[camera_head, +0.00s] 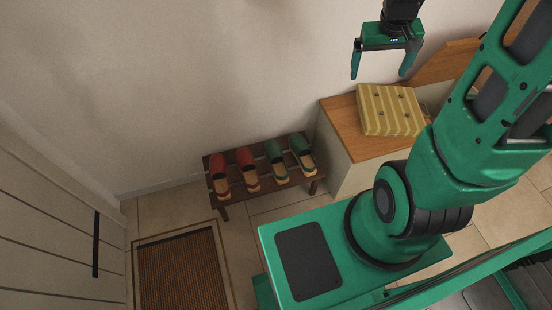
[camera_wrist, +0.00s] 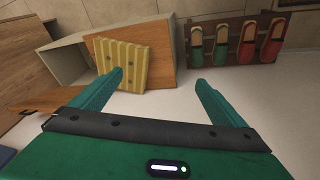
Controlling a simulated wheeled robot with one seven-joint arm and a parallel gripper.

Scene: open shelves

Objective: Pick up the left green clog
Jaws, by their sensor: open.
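In the wrist view the order is reversed, and the left green clog (camera_wrist: 222,43) is the one next to the red pair. My gripper (camera_head: 379,73) is open and empty, high above the cabinet and well up and right of the clogs. Its two fingers (camera_wrist: 160,78) show apart in the wrist view.
Two red clogs (camera_head: 247,168) fill the rack's left half. A wooden-topped cabinet (camera_head: 340,125) stands right of the rack, with a yellow striped cushion (camera_head: 390,110) on it. The wall (camera_head: 190,80) is close behind. A brown doormat (camera_head: 182,270) lies on the floor in front.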

